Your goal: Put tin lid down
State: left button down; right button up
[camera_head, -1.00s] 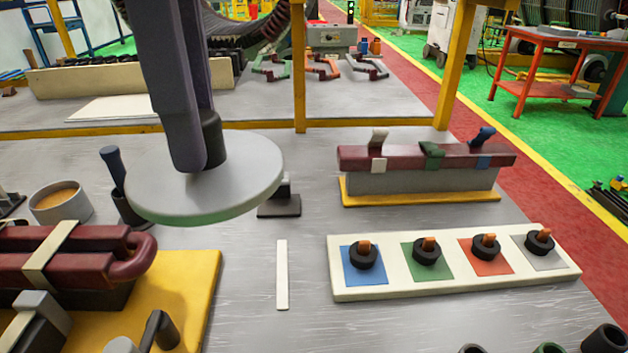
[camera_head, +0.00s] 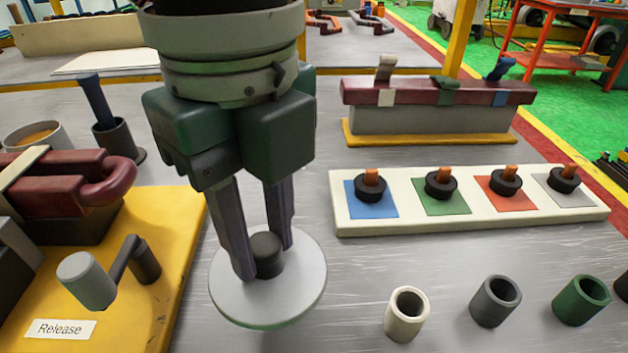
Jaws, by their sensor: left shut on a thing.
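The tin lid is a pale grey round disc (camera_head: 300,293) with a greenish rim and a dark knob (camera_head: 266,246) at its middle. In the head view it is over the grey table, right of the yellow base plate. My left gripper (camera_head: 262,262) points down and is shut on the knob, one finger on each side. Whether the lid touches the table or is just above it, I cannot tell. An open tin with amber contents (camera_head: 37,137) stands at the far left. My right gripper is not in view.
A dark pot (camera_head: 118,145) holds a handle. A white board (camera_head: 470,213) with coloured squares is at right. Several short tubes (camera_head: 407,312) stand at front right.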

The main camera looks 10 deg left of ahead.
aim_at(269, 284)
pick_arm(q)
jog(key=shift+f+b, duration=0.55)
jog(key=shift+f, duration=2.65)
jog(key=c, duration=0.6)
grip_release()
jog(key=shift+f, duration=0.1)
notch_tip(269, 284, up, 12)
jog(key=shift+r+p, duration=0.15)
jog(key=shift+p, duration=1)
